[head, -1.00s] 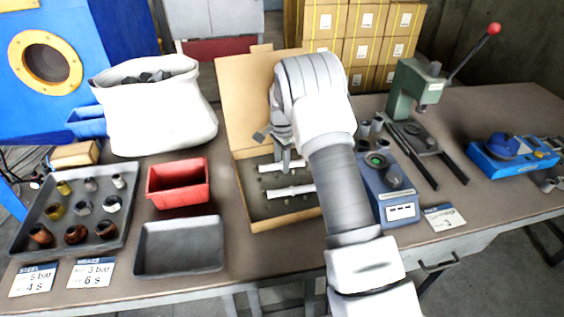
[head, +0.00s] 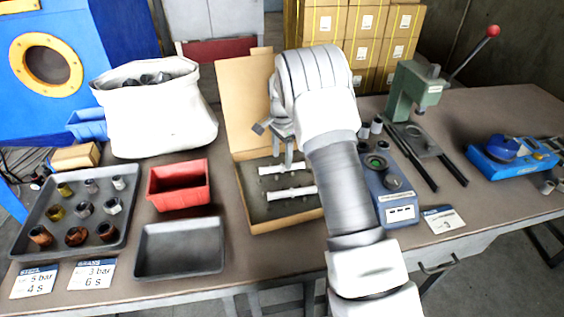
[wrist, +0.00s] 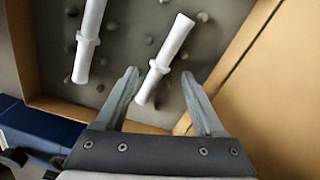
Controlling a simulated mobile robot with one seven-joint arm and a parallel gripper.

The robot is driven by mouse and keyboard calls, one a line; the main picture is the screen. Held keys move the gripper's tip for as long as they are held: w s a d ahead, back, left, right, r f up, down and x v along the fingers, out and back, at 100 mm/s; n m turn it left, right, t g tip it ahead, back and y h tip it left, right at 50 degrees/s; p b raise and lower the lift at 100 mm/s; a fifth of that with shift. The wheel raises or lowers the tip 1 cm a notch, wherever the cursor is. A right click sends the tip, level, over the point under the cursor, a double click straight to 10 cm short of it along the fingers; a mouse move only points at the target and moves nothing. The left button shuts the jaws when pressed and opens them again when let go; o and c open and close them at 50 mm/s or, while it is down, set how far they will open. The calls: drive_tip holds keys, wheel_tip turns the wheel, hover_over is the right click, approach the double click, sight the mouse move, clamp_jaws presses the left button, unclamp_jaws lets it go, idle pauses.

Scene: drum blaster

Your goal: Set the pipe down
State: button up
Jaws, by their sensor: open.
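Two white pipes, each with a thicker collar, lie in the open cardboard box (head: 240,190). The back pipe (head: 270,169) is nearer the raised lid; the front pipe (head: 305,191) lies apart from it, roughly parallel. My gripper (head: 283,153) is open and empty above the back pipe. In the wrist view, my open fingers (wrist: 160,75) appear on either side of the near end of the back pipe (wrist: 165,58), with a gap on both sides. The front pipe (wrist: 88,42) is left of the fingers there. My arm hides the box's right side in the head view.
A red bin (head: 179,186) and an empty grey tray (head: 180,248) stand left of the box. A blue device (head: 395,205) is close on the right, with a green press (head: 418,92) behind it. The box lid (head: 243,100) stands up at the back.

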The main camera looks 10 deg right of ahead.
wheel_tip(320, 180, up, 9)
wheel_tip(320, 180, up, 9)
drive_tip(key=n+t, duration=0.1)
drive_tip(key=n, duration=0.2)
hover_over(282, 165)
drive_tip(key=s, duration=0.6)
drive_tip(key=s+r+n+t, duration=0.2)
drive_tip(key=s+r+n, duration=0.1)
drive_tip(key=s+r, duration=0.65)
drive_tip(key=s+n+t, duration=0.2)
drive_tip(key=s+n, duration=0.5)
drive_tip(key=s, duration=1.5)
drive_tip(key=shift+f+n+t+p, duration=0.3)
drive_tip(key=shift+f+p, duration=0.1)
drive_tip(key=shift+f, duration=0.05)
drive_tip(key=shift+r, duration=0.1)
wheel_tip(282, 165, up, 6)
drive_tip(key=p, duration=0.6)
